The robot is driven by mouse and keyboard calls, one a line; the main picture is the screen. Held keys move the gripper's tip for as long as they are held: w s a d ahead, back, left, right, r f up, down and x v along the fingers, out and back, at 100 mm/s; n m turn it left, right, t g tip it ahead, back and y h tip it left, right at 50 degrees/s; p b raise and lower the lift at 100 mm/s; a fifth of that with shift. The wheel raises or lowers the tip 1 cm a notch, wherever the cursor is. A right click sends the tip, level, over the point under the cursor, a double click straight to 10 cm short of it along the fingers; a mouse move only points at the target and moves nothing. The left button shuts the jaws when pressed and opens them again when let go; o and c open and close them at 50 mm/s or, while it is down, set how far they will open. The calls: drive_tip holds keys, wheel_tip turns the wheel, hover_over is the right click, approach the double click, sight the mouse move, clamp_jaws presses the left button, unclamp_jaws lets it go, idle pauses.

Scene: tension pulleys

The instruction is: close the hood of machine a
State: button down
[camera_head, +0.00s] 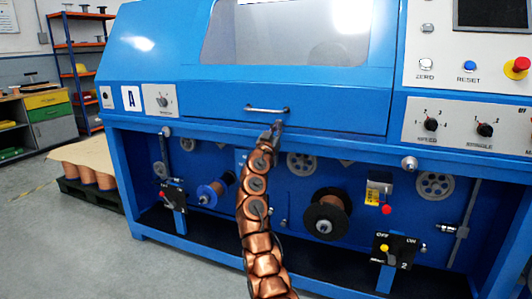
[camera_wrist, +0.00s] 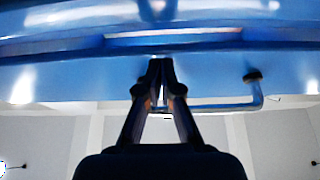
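The blue hood (camera_head: 215,96) of machine A, with a clear window, appears down over the machine's upper part. I cannot tell whether its lower edge sits fully flush. A white plate with the letter A (camera_head: 131,98) is at its left. The metal hood handle (camera_head: 262,109) is on the hood's lower front. My gripper (camera_head: 277,127) is at the handle's right end, just below it. In the wrist view my gripper's fingertips (camera_wrist: 161,63) come together in front of the blue surface. The handle (camera_wrist: 235,105) runs right from beside the fingers; whether they touch it is unclear.
A control panel (camera_head: 466,124) with knobs and a red button (camera_head: 516,67) is at the right. Spools and pulleys (camera_head: 326,217) fill the open lower bay behind my arm. A pallet with copper spools (camera_head: 88,176) stands left. The floor at left front is clear.

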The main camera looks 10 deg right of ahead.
drive_tip(key=a+f+n+b, duration=0.1)
drive_tip(key=a+f, duration=0.2)
drive_tip(key=a, duration=0.2)
drive_tip(key=shift+s+a+t+b, duration=0.15)
drive_tip(key=shift+a+t+b, duration=0.2)
drive_tip(key=shift+t+b, duration=0.05)
drive_tip(key=shift+s+f+b, duration=0.15)
drive_tip(key=shift+f+b, duration=0.05)
drive_tip(key=shift+b, duration=0.2)
drive_tip(key=shift+s+a+f+b, duration=0.15)
drive_tip(key=shift+f+b, duration=0.65)
drive_tip(key=shift+b, duration=0.2)
drive_tip(key=shift+s+a+f+b, duration=0.1)
drive_tip(key=shift+s+f+b, duration=0.05)
drive_tip(key=shift+f+b, duration=0.8)
drive_tip(key=shift+s+a+f+b, duration=0.15)
drive_tip(key=shift+f+b, duration=0.55)
drive_tip(key=shift+b, duration=0.4)
